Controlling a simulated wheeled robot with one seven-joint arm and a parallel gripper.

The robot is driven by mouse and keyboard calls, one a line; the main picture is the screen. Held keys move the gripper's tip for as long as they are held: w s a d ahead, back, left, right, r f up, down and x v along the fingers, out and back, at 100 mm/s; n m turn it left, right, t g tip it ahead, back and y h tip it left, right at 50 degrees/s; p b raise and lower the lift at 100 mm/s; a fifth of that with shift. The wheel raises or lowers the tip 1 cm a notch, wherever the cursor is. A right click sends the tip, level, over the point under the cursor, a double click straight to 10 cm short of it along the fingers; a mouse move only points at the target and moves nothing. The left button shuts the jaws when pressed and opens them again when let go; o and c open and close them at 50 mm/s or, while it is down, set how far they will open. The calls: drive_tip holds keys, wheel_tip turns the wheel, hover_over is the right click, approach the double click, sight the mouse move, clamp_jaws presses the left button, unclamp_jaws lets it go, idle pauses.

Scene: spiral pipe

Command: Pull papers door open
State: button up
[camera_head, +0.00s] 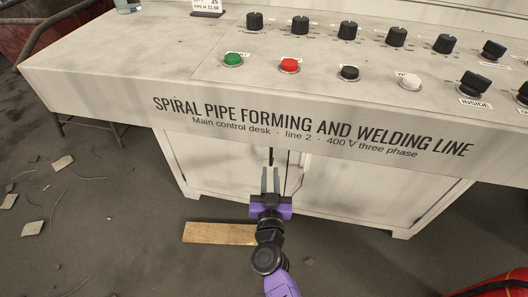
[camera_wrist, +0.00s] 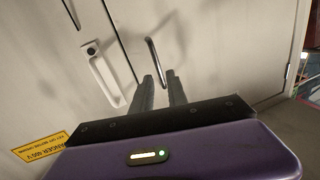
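The desk's cabinet has two pale doors below its lettered front. In the wrist view, one door (camera_wrist: 230,45) carries a thin curved metal bar handle (camera_wrist: 153,50). The other door (camera_wrist: 45,65) has a white handle (camera_wrist: 103,75) and a yellow danger label (camera_wrist: 40,147). No papers label is readable. My gripper (camera_head: 270,171) is in front of the doors near the seam. It is open, with a clear gap between its fingers. In the wrist view its fingertips (camera_wrist: 159,75) are at the lower end of the bar handle; I cannot tell whether they touch it.
The control desk top (camera_head: 130,50) overhangs the doors, with knobs and coloured buttons above. A wooden board (camera_head: 218,233) lies on the floor left of my arm. Scraps (camera_head: 32,228) litter the floor at left. A red object (camera_head: 495,284) is at the bottom right.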

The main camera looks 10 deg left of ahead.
sight(271, 156)
drive_tip(key=shift+n, duration=0.3)
drive_tip(key=w+b, duration=0.1)
drive_tip(key=w, duration=0.1)
drive_tip(key=w+b, duration=0.2)
drive_tip(key=w+a+b, duration=0.1)
drive_tip(key=w, duration=0.1)
drive_tip(key=shift+w+b, duration=0.3)
drive_tip(key=shift+w+r, duration=0.15)
drive_tip(key=shift+w, duration=0.4)
clamp_jaws()
idle(0.6)
